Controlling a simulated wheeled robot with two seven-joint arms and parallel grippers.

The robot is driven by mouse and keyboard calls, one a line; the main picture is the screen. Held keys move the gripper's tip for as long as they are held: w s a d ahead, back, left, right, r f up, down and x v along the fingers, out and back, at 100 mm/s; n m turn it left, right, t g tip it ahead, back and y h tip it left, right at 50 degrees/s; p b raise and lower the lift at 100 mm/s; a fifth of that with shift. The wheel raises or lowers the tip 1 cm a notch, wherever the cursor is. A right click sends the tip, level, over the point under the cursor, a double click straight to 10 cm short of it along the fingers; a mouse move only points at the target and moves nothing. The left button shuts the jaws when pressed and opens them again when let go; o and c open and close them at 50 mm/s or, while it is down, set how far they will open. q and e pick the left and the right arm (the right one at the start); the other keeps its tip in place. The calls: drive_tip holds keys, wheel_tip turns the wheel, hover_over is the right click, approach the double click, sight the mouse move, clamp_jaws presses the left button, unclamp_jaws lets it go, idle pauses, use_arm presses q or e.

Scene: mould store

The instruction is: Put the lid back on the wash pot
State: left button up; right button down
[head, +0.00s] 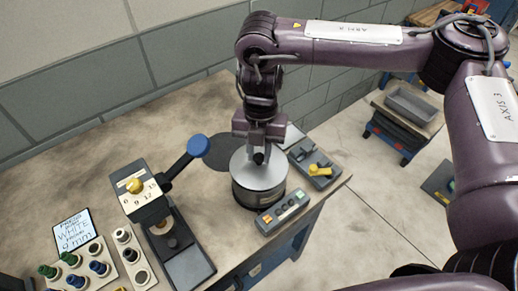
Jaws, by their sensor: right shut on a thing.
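The wash pot (246,195) is a squat metal cylinder with a dark base, near the front right part of the bench. Its round silver lid (270,176) covers the pot's top, with a dark knob at its middle. I cannot tell whether the lid rests fully on the rim or sits slightly above it. My right gripper (258,153) points straight down over the pot and is shut on the lid's knob. The gripper partly hides the knob and the back of the lid. My left gripper is not in view.
A dark round mat (222,151) lies behind the pot. A grey control box (283,213) stands close in front, and a tray with a yellow part (317,170) to the right. A press with a blue-knobbed lever (197,146) stands left. The bench (95,178) is clear at back left.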

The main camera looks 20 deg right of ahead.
drive_tip(key=shift+f+p, duration=0.15)
drive_tip(key=shift+p, duration=0.6)
idle(1.7)
drive_tip(key=c, duration=0.6)
unclamp_jaws()
drive_tip(key=shift+r+p, duration=3.5)
drive_tip(key=shift+p, duration=0.35)
clamp_jaws()
